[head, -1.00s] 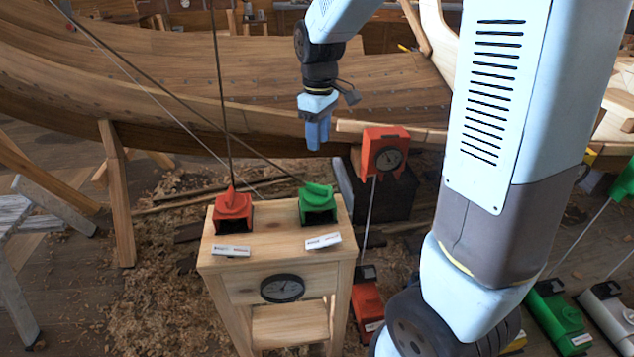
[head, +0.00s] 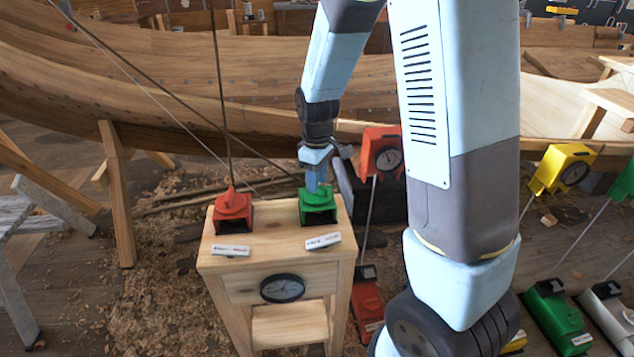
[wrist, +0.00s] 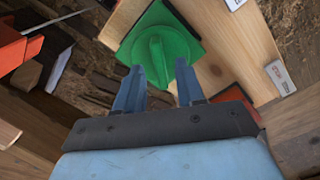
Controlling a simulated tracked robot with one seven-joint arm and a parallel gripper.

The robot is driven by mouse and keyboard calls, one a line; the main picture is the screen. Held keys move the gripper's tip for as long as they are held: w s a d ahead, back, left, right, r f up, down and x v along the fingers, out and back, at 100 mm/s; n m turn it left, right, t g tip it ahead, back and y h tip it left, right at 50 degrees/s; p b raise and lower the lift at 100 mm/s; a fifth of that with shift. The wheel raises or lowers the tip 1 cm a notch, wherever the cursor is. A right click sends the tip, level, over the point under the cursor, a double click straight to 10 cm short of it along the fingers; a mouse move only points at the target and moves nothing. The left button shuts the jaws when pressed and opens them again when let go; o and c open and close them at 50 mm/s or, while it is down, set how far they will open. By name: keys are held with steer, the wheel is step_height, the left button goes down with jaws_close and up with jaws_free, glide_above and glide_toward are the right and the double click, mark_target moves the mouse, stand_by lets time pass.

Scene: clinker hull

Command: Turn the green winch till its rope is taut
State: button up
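The green winch (head: 318,209) sits on the right side of the wooden stand's top, with a rope running from it up and left past the hull. In the wrist view its round drum with a raised grip bar (wrist: 157,62) lies just beyond my fingertips. My gripper (head: 317,186) is right over the winch, pointing down. In the wrist view my gripper (wrist: 160,75) is open, its two blue fingers apart on either side of the bar's near end. I cannot tell whether a finger touches the winch. Whether the rope sags is hard to tell.
A red winch (head: 233,207) stands on the left of the wooden stand (head: 270,262), with a dark dial (head: 283,288) on the stand's front. A red gauge box (head: 382,152) on a rod stands close right of my gripper. The hull (head: 150,90) runs behind.

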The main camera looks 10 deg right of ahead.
steer(key=shift+f, duration=0.7)
jaws_close()
